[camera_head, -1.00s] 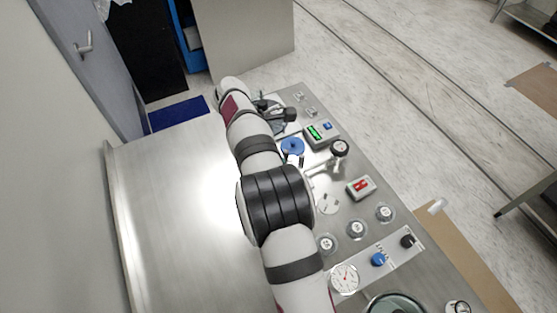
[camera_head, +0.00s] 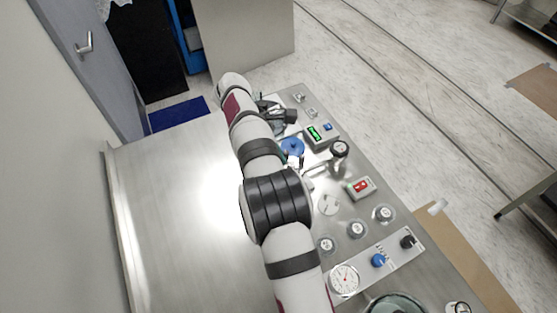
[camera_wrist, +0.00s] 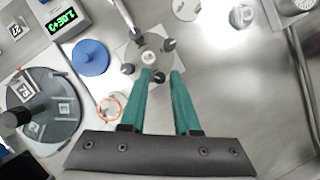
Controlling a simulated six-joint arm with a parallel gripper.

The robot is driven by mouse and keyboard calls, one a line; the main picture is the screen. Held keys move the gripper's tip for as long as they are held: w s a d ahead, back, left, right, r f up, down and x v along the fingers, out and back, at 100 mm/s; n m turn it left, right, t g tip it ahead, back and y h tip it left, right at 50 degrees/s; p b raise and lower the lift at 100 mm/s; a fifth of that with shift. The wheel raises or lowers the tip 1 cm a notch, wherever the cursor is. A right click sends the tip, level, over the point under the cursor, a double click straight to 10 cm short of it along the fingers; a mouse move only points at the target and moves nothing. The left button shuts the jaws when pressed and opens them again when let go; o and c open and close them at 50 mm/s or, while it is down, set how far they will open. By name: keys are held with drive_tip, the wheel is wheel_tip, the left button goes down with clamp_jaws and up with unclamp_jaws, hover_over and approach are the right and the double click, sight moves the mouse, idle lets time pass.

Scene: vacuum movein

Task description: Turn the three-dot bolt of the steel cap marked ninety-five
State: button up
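My gripper (camera_wrist: 162,73) shows two teal fingers with a gap between them and nothing held. The fingertips are over the lower edge of a light square plate (camera_wrist: 129,52) with a round pale centre and several dark knobs (camera_wrist: 168,44) around it. In the head view my arm hides most of the gripper. Several round steel caps (camera_head: 357,229) with dark markings stand on the panel, and one shows in the wrist view (camera_wrist: 241,16). Their markings are too small to read, so I cannot tell which is ninety-five, nor see a three-dot bolt.
A blue disc (camera_wrist: 90,57) and a box with a green display (camera_wrist: 64,18) lie left of the plate. A dark round dish (camera_wrist: 60,125) with white labels is further left. A red-marked switch box (camera_head: 361,187) and a dial gauge (camera_head: 344,279) sit on the panel. The left tabletop (camera_head: 175,200) is bare.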

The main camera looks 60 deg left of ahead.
drive_tip(key=shift+r, duration=0.1)
drive_tip(key=v, duration=0.7)
drive_tip(key=shift+r, duration=0.2)
drive_tip(key=shift+o, duration=1.1)
drive_tip(key=shift+s+r, duration=0.15)
drive_tip(key=shift+r, duration=0.2)
drive_tip(key=shift+o, duration=0.2)
drive_tip(key=s+d+r+n+y, duration=0.1)
drive_tip(key=s+r+n+y, duration=0.1)
drive_tip(key=r+n, duration=0.3)
drive_tip(key=shift+s+d+r+n+t, duration=0.25)
drive_tip(key=shift+s+r+n+t, duration=0.15)
drive_tip(key=shift+s+r, duration=0.25)
drive_tip(key=shift+n, duration=0.3)
drive_tip(key=x, duration=1.5)
drive_tip(key=shift+a+f, duration=0.15)
drive_tip(key=shift+f, duration=0.2)
clamp_jaws()
